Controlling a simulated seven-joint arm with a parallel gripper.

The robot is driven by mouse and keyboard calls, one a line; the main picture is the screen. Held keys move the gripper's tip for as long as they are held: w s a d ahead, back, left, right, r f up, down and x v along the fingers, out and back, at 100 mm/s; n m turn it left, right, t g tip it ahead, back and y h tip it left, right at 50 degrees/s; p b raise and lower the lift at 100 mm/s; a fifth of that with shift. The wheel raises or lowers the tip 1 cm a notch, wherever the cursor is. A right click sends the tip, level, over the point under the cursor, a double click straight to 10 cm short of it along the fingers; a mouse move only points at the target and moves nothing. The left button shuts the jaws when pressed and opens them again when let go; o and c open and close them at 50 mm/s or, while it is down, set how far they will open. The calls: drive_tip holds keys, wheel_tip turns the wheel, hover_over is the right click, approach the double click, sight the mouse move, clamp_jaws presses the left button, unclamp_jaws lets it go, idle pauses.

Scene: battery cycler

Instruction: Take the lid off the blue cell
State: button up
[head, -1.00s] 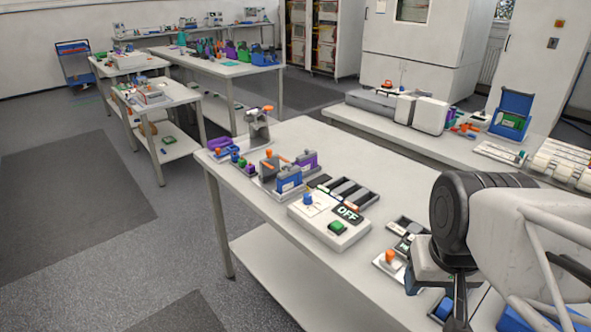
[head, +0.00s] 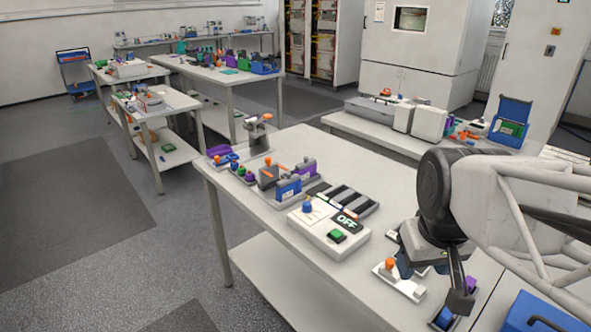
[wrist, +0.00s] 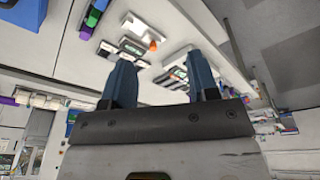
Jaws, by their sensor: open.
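A blue cell (head: 288,190) with a pale label stands upright in a grey holder near the middle of the table in the head view. It is too small to tell its lid apart from its body. A purple cell (head: 305,168) stands behind it. My gripper (wrist: 161,68) is open and empty in the wrist view, its two blue fingers apart, with table equipment beyond them. In the head view my arm is at the right, and the gripper hangs over the table's right part, well to the right of the blue cell. Part of the gripper is hidden by the wrist.
A white control box (head: 328,228) with a green button and an OFF display stands just in front of the blue cell. Dark trays (head: 343,198) lie right of it. A small plate with an orange knob (head: 390,265) is close to my gripper. A blue box (head: 540,315) is at bottom right.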

drive_tip(key=w+a+r+n, duration=0.2)
drive_tip(key=w+n, duration=0.1)
drive_tip(key=w, duration=0.4)
drive_tip(key=w+a+r+n, duration=0.1)
drive_tip(key=w+a+n, duration=0.1)
drive_tip(key=w+n, duration=0.35)
drive_tip(key=n+g, duration=0.2)
drive_tip(key=n, duration=1.4)
hover_over(289, 173)
drive_tip(key=f, duration=0.7)
drive_tip(key=s+f, duration=0.1)
drive_tip(key=f, duration=0.3)
drive_tip(key=shift+d+f, duration=0.1)
drive_tip(key=shift+d, duration=0.25)
drive_tip(key=shift+w+a+f+n, duration=0.4)
drive_tip(key=shift+w+a+n, duration=0.05)
drive_tip(key=shift+f, duration=0.1)
drive_tip(key=shift+f, duration=1.2)
drive_tip(key=shift+f, duration=0.1)
